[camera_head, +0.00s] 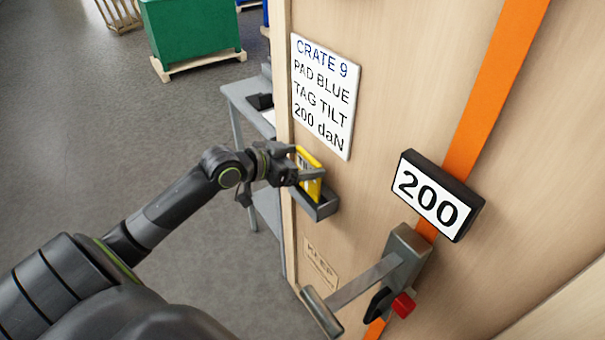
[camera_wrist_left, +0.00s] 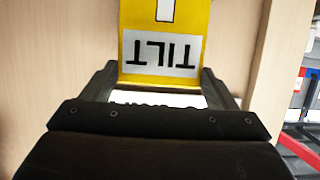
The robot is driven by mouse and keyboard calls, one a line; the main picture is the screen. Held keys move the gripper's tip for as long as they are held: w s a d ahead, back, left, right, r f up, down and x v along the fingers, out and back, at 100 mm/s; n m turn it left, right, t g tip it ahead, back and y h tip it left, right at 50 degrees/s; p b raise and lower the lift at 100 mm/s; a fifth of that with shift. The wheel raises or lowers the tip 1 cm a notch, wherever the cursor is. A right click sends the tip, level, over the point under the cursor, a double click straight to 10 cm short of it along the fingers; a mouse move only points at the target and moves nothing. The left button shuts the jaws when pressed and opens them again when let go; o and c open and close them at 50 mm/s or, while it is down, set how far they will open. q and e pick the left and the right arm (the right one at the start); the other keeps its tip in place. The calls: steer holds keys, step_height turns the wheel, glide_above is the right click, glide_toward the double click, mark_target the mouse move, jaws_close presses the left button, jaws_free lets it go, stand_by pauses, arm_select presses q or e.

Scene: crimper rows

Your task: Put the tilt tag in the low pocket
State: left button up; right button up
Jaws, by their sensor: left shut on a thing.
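The yellow tilt tag (camera_head: 309,163) is upright against the wooden crate face, below the white sign. In the left wrist view the tag (camera_wrist_left: 165,52) shows the word TILT upside down between my fingers. My left gripper (camera_head: 299,176) is shut on the tag. A dark grey pocket (camera_head: 321,208) is fixed to the crate directly below the tag. The tag's lower end is at the pocket's opening; I cannot tell if it is inside. No other pocket is clearly visible. My right gripper is not in view.
A sign (camera_head: 324,95) reads CRATE 9, PAD BLUE, TAG TILT, 200 daN. An orange strap (camera_head: 490,88) bears a display (camera_head: 437,196) reading 200 and a lever tensioner (camera_head: 405,250) that juts out. A grey table (camera_head: 240,92) stands behind. Floor at left is clear.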

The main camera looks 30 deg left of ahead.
arm_select(q)
steer(key=shift+f, duration=1.9)
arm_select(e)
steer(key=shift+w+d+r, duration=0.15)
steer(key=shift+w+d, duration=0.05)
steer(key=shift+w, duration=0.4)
arm_select(q)
steer(key=shift+f, duration=0.1)
steer(key=o, duration=1.2)
steer(key=shift+c, duration=0.2)
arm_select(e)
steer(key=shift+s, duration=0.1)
